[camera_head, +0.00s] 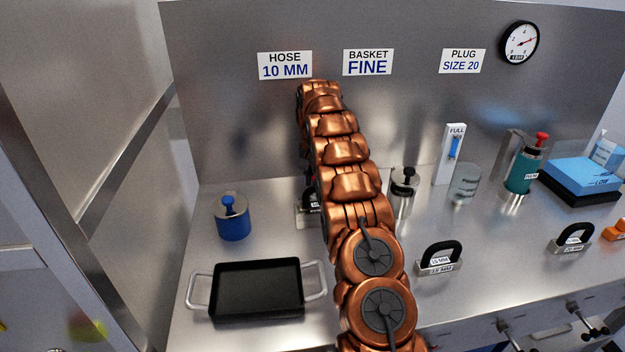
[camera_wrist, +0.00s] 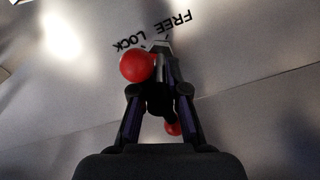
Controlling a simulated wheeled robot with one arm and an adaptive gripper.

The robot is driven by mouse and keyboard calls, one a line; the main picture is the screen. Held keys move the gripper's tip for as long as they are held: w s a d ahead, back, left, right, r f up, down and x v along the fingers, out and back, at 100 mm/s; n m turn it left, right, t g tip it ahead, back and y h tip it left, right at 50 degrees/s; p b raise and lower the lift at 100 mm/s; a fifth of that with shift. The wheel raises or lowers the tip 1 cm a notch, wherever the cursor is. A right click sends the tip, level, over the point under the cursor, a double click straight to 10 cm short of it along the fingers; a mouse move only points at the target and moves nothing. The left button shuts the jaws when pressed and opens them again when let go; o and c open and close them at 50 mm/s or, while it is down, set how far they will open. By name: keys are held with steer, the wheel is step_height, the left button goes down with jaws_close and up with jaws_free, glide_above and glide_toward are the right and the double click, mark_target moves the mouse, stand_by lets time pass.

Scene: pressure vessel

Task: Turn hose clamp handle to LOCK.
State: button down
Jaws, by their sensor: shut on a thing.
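In the wrist view my gripper (camera_wrist: 160,52) is shut on the hose clamp handle, its fingers closing in below the printed words. The handle's red ball knob (camera_wrist: 137,66) shows in front of the left finger, just below the word LOCK (camera_wrist: 130,43). The word FREE (camera_wrist: 174,22) is printed up and to the right. A second, smaller red part (camera_wrist: 173,129) shows low between the fingers. The rest of the handle and the clamp body are mostly hidden. In the head view my arm hides the gripper and the clamp.
The back panel has signs HOSE 10 MM (camera_head: 285,65), BASKET FINE (camera_head: 368,62) and PLUG SIZE 20 (camera_head: 462,61). A black tray (camera_head: 212,300) and blue canister (camera_head: 233,222) stand left of my arm. A metal cylinder (camera_head: 405,190) and 15 mm handled block (camera_head: 438,268) stand close on its right.

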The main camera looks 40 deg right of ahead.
steer(key=c, duration=1.2)
jaws_free()
